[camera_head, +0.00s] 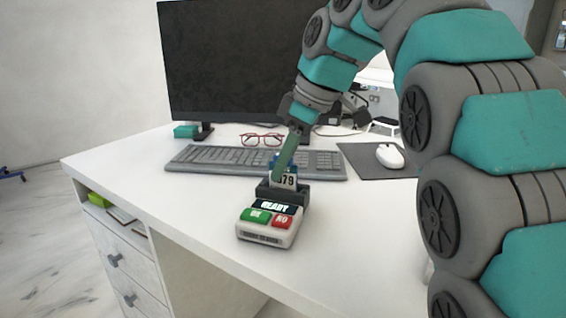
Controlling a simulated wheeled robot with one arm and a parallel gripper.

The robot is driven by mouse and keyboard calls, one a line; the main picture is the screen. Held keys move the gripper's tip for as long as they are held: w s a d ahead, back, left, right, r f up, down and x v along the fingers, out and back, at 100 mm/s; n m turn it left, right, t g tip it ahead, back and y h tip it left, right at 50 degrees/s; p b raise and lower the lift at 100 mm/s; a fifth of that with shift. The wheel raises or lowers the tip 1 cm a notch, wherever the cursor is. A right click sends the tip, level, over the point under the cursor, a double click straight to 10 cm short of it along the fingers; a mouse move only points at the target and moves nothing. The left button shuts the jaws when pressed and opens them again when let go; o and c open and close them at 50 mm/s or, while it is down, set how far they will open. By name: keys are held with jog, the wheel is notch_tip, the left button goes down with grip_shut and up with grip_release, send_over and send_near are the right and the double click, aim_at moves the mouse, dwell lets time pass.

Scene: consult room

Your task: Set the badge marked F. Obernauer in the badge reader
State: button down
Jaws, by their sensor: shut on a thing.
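The badge reader (268,222) stands on the white desk, with a dark slot holder at its back, a small screen reading READY, a green key and a red key marked NO. A white badge (290,181) with a blue upper part stands upright at the slot; digits ending in 79 show, but no name can be read. Its lower edge is hidden by the holder, so I cannot tell how deep it sits. My gripper (279,170) comes down from above and is shut on the badge, its finger covering the badge's left part.
A grey keyboard (215,160) lies close behind the reader, with red glasses (262,139) and a monitor (235,60) beyond. A white mouse (390,155) on a dark pad (362,165) is at right. The desk's front edge is near the reader; bare desk (350,225) lies to its right.

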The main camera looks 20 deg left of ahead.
jog(key=shift+f, duration=0.1)
dwell(0.3)
jog(key=shift+c, duration=2.4)
grip_release()
jog(key=shift+r+p, duration=3.2)
jog(key=shift+r, duration=0.35)
jog(key=shift+f, duration=0.1)
